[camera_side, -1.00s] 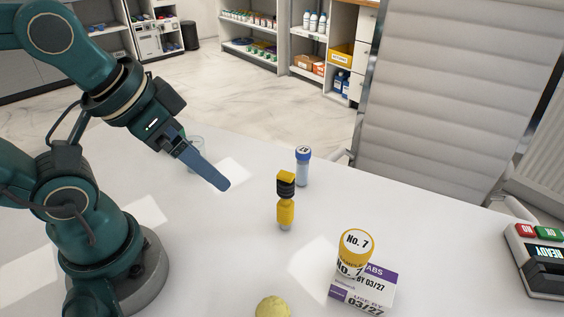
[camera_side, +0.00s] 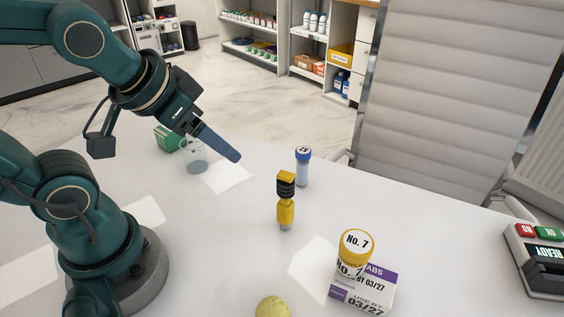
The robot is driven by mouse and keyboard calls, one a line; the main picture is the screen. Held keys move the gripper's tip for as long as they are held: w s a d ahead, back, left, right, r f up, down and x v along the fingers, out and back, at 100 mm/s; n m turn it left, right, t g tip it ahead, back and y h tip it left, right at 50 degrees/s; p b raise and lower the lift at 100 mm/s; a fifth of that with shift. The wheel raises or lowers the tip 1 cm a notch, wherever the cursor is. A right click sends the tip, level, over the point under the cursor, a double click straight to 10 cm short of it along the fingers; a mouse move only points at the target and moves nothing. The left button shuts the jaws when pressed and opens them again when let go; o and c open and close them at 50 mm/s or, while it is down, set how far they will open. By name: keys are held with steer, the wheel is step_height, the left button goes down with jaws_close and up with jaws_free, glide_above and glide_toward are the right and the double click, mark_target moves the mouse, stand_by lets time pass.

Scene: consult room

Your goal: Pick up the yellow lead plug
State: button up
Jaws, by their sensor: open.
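The yellow lead plug (camera_side: 286,212) stands upright near the middle of the white table, with a black band near its yellow top. My gripper (camera_side: 238,158) is in the air to the left of the plug and higher in the picture, apart from it. Its blue-grey finger points down to the right. Only one finger shows clearly; the other is hidden behind it. Nothing shows held in the gripper.
A blue-capped tube (camera_side: 303,168) stands just behind the plug. A No. 7 yellow-capped bottle (camera_side: 355,246) and a white-purple box (camera_side: 372,290) are at front right. A yellow ball (camera_side: 272,307) lies in front. A glass beaker (camera_side: 195,158) and green box (camera_side: 168,139) stand behind my arm.

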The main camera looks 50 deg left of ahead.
steer(key=w+a+m+t+y, duration=0.1)
steer(key=w+a+t, duration=0.3)
steer(key=w, duration=0.6)
steer(key=m+g+h, duration=0.1)
steer(key=m+h, duration=0.4)
steer(key=h, duration=1.1)
glide_above(285, 203)
steer(key=w+a, duration=0.2)
steer(key=a, duration=0.1)
step_height(285, 203, down, 4)
steer(key=f, duration=0.1)
steer(key=s+f+m, duration=0.1)
steer(key=s+f, duration=0.1)
steer(key=s, duration=0.1)
steer(key=w+d+f+m+t+y, duration=0.1)
steer(key=w+d+t+y, duration=0.1)
steer(key=w+d+t, duration=0.1)
steer(key=shift+w+d+f+t, duration=0.3)
steer(key=shift+w+d+t, duration=0.1)
steer(key=shift+d+t, duration=0.25)
jaws_close()
